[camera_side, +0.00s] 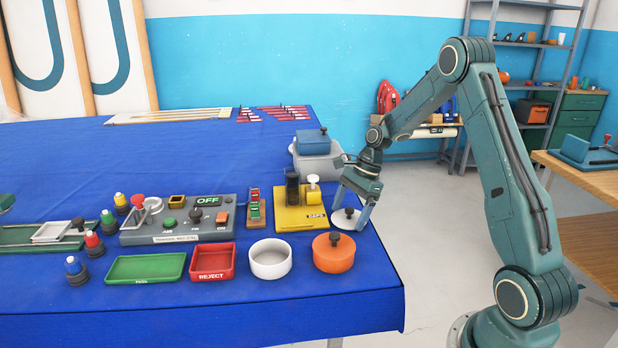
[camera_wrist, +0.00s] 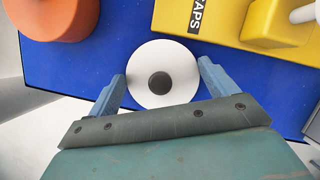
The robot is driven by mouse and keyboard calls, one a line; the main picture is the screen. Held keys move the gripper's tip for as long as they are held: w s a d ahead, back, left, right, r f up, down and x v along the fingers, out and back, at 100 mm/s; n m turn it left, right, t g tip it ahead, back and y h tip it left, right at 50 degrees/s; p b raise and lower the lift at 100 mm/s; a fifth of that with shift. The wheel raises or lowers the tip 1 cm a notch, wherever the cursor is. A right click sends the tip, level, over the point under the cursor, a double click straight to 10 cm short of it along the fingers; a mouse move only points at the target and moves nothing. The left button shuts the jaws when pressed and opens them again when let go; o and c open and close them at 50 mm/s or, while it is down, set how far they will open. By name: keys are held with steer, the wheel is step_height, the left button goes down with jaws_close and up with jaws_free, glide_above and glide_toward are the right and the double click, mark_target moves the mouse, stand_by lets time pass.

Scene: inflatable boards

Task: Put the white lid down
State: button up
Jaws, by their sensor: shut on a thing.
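The white lid (camera_side: 343,222) is a round disc with a dark knob, at the right edge of the blue table. It fills the space between the fingers in the wrist view (camera_wrist: 180,62). My gripper (camera_side: 350,214) points down with its two blue fingers (camera_wrist: 161,72) on opposite sides of the lid, shut on its rim. The lid looks level and at or very near table height; whether it touches the cloth I cannot tell. The open white round pot (camera_side: 270,273) stands to the left and nearer the front.
An orange pot (camera_side: 333,262) with a dark knob is just in front of the lid. The yellow caps block (camera_side: 301,220) stands to its left. Red (camera_side: 213,275) and green (camera_side: 146,280) trays lie further left. A grey bin (camera_side: 318,168) with a blue lid is behind.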

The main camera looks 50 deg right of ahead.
steer(key=shift+f, duration=0.15)
steer(key=o, duration=0.8)
steer(key=v, duration=1.2)
steer(key=shift+d, duration=0.1)
